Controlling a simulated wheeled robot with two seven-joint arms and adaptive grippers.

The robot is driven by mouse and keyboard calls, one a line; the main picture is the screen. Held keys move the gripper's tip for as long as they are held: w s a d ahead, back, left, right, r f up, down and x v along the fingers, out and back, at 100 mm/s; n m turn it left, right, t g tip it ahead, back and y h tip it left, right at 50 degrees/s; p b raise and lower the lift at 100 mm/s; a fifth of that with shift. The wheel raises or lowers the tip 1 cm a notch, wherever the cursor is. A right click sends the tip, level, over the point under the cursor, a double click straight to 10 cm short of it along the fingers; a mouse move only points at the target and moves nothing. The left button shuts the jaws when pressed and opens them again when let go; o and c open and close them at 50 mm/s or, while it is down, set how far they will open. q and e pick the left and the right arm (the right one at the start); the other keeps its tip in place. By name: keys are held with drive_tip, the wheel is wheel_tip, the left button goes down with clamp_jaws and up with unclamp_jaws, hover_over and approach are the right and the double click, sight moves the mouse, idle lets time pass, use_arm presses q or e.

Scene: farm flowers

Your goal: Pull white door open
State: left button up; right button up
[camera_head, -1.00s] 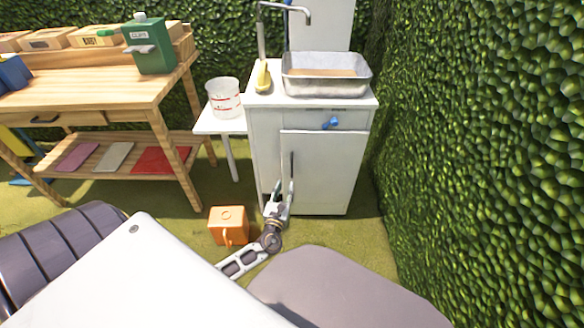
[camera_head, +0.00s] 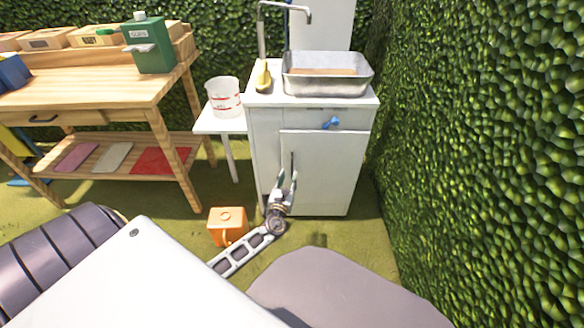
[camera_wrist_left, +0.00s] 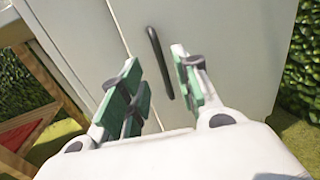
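The white door (camera_head: 324,170) is the front panel of the white sink cabinet and looks closed. It also fills much of the left wrist view (camera_wrist_left: 225,45). Its dark upright handle (camera_wrist_left: 160,60) is near the door's left edge. My left gripper (camera_head: 287,175) is in front of the door at the handle. In the left wrist view its two green-padded fingers (camera_wrist_left: 163,82) are spread apart. The handle's lower part shows in the gap between them, and I cannot tell whether they touch it. My right gripper is not in view.
An orange box (camera_head: 228,226) stands on the grass left of my left arm. A small white table (camera_head: 222,125) with a bucket stands left of the cabinet. A hedge (camera_head: 480,150) closes off the right side. A wooden workbench (camera_head: 90,85) is at the left.

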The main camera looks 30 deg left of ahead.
sight(292, 166)
use_arm(q)
drive_tip(key=shift+b+x, duration=0.8)
drive_tip(key=shift+x, duration=2.4)
drive_tip(key=shift+w+a, duration=0.15)
drive_tip(key=shift+w, duration=0.45)
drive_tip(key=c, duration=0.7)
clamp_jaws()
